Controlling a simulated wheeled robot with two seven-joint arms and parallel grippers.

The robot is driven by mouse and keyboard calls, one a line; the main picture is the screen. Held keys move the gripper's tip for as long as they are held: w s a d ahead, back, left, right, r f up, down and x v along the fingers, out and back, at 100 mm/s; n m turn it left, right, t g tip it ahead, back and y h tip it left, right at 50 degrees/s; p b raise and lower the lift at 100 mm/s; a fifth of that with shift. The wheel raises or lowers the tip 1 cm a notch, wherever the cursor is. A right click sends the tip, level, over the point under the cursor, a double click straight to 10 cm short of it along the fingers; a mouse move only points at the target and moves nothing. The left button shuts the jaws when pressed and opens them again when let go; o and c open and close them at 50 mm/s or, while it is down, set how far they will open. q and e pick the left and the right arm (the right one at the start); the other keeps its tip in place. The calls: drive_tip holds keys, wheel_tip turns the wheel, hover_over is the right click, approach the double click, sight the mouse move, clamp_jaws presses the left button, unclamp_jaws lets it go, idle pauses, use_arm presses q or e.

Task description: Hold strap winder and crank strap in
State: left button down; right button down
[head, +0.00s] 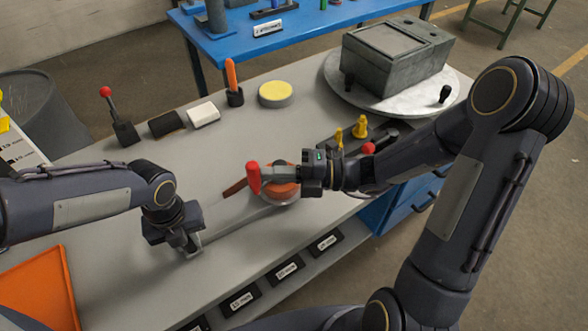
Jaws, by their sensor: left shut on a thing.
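The strap winder shows as an orange reel (284,190) on the bench, partly hidden by my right gripper. A red crank knob (253,177) stands at its left side. A dark reddish-brown strip (234,188) sticks out to the left. A pale grey bar (236,224) runs from the reel down-left to my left gripper. My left gripper (188,246) points down and is shut on the near end of this bar. My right gripper (268,173) reaches in from the right with its fingertips at the red knob. Whether they close on it cannot be made out.
A grey box (395,55) stands on a round pale plate (340,82) at the back right. A yellow disc (275,94), an orange-handled tool (232,76) and a red-knobbed lever (107,93) line the bench's back. An orange tray (42,285) lies at front left.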

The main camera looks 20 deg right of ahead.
drive_tip(key=shift+x, duration=1.15)
drive_tip(key=shift+a, duration=0.2)
drive_tip(key=shift+w+d, duration=0.2)
drive_tip(key=shift+d, duration=0.05)
drive_tip(key=s+d, duration=1)
drive_tip(key=shift+w, duration=0.1)
